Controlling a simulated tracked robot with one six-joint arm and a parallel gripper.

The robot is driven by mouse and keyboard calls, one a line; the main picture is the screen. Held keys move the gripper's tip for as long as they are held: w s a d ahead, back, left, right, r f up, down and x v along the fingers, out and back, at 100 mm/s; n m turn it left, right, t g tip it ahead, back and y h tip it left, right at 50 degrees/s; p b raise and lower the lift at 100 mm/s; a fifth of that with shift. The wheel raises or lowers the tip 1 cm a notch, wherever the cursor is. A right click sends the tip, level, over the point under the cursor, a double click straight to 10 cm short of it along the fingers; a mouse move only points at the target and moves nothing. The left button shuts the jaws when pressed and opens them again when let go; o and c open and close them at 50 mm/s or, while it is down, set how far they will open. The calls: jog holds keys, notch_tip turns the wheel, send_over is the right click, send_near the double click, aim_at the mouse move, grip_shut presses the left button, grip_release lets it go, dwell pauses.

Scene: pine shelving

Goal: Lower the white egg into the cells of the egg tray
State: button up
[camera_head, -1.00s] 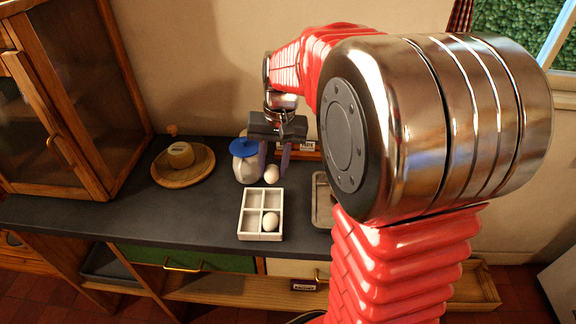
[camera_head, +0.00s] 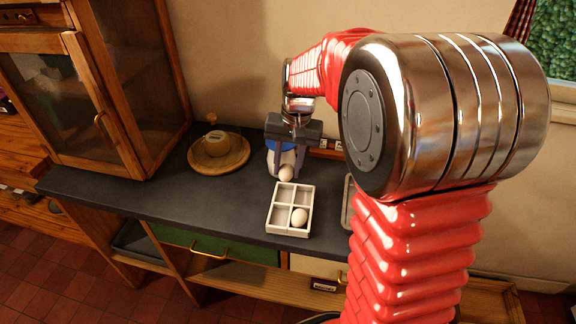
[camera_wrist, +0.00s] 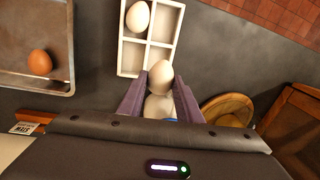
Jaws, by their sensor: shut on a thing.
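My gripper (camera_head: 286,168) is shut on a white egg (camera_head: 286,174), held between its two purple-grey fingers. In the wrist view the held egg (camera_wrist: 160,74) shows at the fingertips, near the tray's edge. The white egg tray (camera_head: 291,207) lies on the dark counter, with square cells in two rows. The held egg is at the tray's back edge in the head view; its height above the tray is hard to tell. Another white egg (camera_head: 299,217) sits in the front right cell, which is the upper left cell in the wrist view (camera_wrist: 138,17). The other cells look empty.
A jar with a blue lid (camera_wrist: 158,106) stands behind the gripper, mostly hidden in the head view. A metal tray (camera_wrist: 62,86) with a brown egg (camera_wrist: 39,62) lies beside the egg tray. A round wooden board (camera_head: 231,158) and a cabinet (camera_head: 103,120) are to the left.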

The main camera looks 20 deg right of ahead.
jog(key=shift+f, duration=0.1)
dwell(0.3)
jog(key=shift+f, duration=1.05)
jog(key=shift+f, duration=2.1)
dwell(2.3)
jog(key=o, duration=0.7)
jog(key=shift+o, duration=0.2)
jog(key=r, duration=0.4)
jog(key=d+r, duration=0.1)
jog(key=r, duration=0.8)
jog(key=shift+s+d+r, duration=0.25)
jog(key=shift+s+r, duration=0.05)
jog(key=shift+s, duration=0.1)
